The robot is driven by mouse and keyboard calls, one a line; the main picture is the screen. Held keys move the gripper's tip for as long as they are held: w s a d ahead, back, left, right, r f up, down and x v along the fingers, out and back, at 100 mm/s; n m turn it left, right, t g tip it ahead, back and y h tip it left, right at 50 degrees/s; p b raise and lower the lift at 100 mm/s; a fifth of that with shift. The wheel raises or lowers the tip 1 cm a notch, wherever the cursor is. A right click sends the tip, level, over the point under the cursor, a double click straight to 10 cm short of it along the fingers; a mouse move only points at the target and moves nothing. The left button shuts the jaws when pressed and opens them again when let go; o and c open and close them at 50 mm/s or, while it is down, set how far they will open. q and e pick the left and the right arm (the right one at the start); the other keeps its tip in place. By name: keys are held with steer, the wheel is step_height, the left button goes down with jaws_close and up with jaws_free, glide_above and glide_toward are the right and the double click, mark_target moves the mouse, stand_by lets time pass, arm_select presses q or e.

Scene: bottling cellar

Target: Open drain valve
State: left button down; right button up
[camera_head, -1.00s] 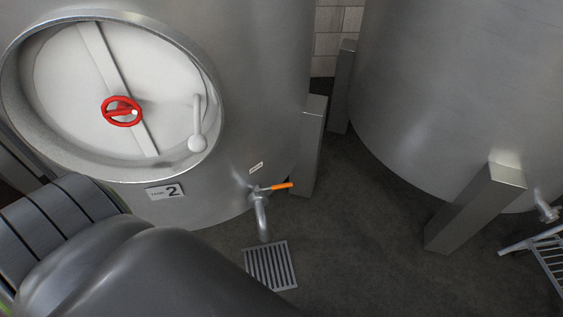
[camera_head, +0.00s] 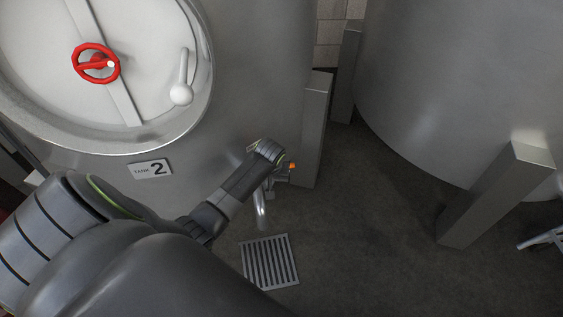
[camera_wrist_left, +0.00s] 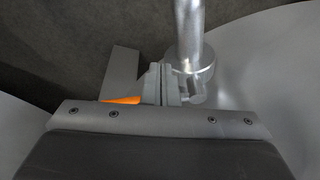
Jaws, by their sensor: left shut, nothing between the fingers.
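The drain valve's bent metal spout (camera_head: 261,212) hangs low on tank 2 in the head view. Its orange handle (camera_head: 292,166) shows only as a small tip beside my left wrist, which hides the rest. In the left wrist view the metal pipe (camera_wrist_left: 189,28) ends in a round collar, and part of the orange handle (camera_wrist_left: 122,100) shows left of the fingers. My left gripper (camera_wrist_left: 161,82) is shut and empty, close beside the valve and handle; I cannot tell whether it touches them. It is mostly hidden behind my wrist in the head view. My right gripper is not in view.
Tank 2 (camera_head: 240,75) has a round hatch with a red handwheel (camera_head: 96,63) and a number plate (camera_head: 150,169). A floor grate (camera_head: 269,262) lies under the spout. A tank leg (camera_head: 315,125) stands just right of the valve. Another tank (camera_head: 460,90) stands further right.

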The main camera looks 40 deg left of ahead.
arm_select(q)
steer(key=w+a+r+n, duration=0.2)
steer(key=w+r+n, duration=0.1)
steer(key=w+r, duration=0.5)
steer(key=shift+w+a+r+b, duration=0.25)
steer(key=shift+w+b, duration=0.15)
steer(key=shift+w, duration=0.45)
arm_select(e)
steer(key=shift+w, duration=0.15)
arm_select(q)
steer(key=shift+f, duration=0.1)
